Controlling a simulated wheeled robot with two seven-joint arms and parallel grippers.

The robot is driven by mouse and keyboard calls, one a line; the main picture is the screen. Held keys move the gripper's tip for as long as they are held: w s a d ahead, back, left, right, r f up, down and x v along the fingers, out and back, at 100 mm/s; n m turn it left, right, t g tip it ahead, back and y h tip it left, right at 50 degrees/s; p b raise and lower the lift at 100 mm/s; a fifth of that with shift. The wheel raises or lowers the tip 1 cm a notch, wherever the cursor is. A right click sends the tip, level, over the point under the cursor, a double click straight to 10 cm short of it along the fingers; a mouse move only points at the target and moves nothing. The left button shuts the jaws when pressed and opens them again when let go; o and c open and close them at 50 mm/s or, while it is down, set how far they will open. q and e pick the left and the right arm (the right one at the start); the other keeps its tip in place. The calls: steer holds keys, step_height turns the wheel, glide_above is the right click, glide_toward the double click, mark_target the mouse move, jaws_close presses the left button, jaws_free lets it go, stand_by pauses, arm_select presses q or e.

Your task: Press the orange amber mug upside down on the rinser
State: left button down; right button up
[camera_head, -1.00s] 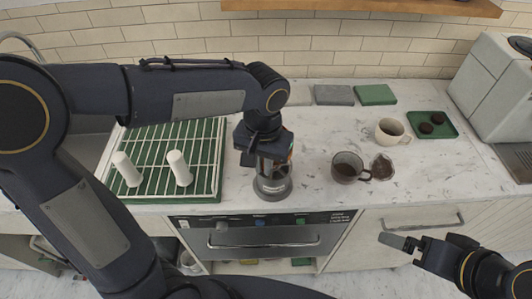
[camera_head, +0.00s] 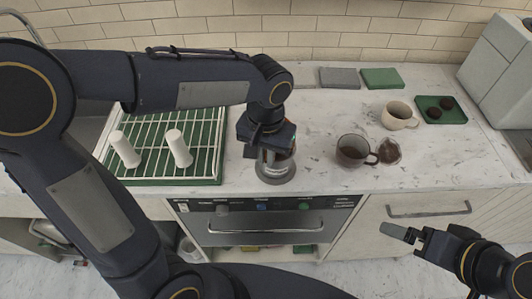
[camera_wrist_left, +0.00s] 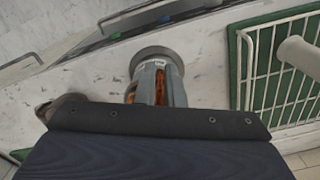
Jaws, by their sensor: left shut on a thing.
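The rinser (camera_head: 276,177) is a round grey base near the counter's front edge. It also shows in the wrist view (camera_wrist_left: 150,54). My left gripper (camera_head: 275,158) points down just above it, shut on the orange amber mug. Only strips of the mug (camera_wrist_left: 160,88) show between the grey fingers in the wrist view. The mug is over the rinser; its rim is hidden, so I cannot tell whether it touches. My right gripper (camera_head: 411,234) hangs in front of the cabinet, away from the counter; its jaw gap is unclear.
A green tray with a white rack (camera_head: 210,155) and two white posts stands left. Right of the rinser are a dark mug (camera_head: 352,151), a brown patch (camera_head: 389,152), a cream cup (camera_head: 397,117) and a green tray (camera_head: 455,116). A grey machine (camera_head: 495,65) stands far right.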

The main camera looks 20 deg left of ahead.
arm_select(q)
steer(key=shift+f+b, duration=0.7)
steer(key=shift+f, duration=0.25)
stand_by(2.8)
steer(key=shift+r, duration=0.1)
steer(key=shift+r+p, duration=2.9)
steer(key=shift+r, duration=0.6)
steer(key=shift+f, duration=0.1)
